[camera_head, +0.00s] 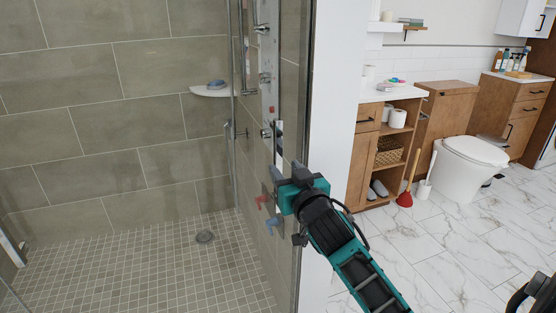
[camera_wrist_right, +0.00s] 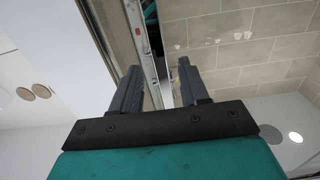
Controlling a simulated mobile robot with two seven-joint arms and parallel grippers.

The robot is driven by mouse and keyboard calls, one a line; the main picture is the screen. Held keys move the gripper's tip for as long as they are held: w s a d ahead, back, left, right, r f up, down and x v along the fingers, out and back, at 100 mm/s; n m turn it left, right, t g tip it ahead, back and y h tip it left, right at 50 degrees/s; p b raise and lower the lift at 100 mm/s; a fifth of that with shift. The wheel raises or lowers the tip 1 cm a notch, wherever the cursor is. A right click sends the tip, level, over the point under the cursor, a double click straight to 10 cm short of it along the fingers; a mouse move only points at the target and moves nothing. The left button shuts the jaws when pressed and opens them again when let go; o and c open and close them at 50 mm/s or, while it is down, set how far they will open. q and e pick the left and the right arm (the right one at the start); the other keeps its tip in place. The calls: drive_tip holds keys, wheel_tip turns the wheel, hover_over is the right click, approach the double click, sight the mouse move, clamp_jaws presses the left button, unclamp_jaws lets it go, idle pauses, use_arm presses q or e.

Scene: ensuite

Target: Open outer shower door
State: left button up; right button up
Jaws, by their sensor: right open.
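The shower's glass is clear and hard to make out, and I cannot tell which pane is the outer door or how far it stands open. A tall metal upright (camera_head: 234,110) stands left of the shower fittings. A dark vertical frame edge (camera_head: 304,90) runs down beside the white wall. My right gripper (camera_head: 287,174) is open, with nothing seen between its fingers, in front of this edge. Teal and red shapes like a reflection show just left of it. In the right wrist view the open fingers (camera_wrist_right: 158,68) point toward a vertical metal strip and tiled wall. My left gripper is out of view.
The tiled shower floor (camera_head: 150,265) has a drain (camera_head: 204,237). A corner shelf (camera_head: 211,91) holds a blue-grey item. The white wall end (camera_head: 338,110) is close to my right arm. A wooden cabinet (camera_head: 366,125), plunger (camera_head: 405,197) and toilet (camera_head: 465,170) stand right, with open marble floor before them.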

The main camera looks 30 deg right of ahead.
sight(279, 162)
drive_tip(key=x, duration=0.5)
drive_tip(key=shift+w, duration=0.35)
clamp_jaws()
idle(0.3)
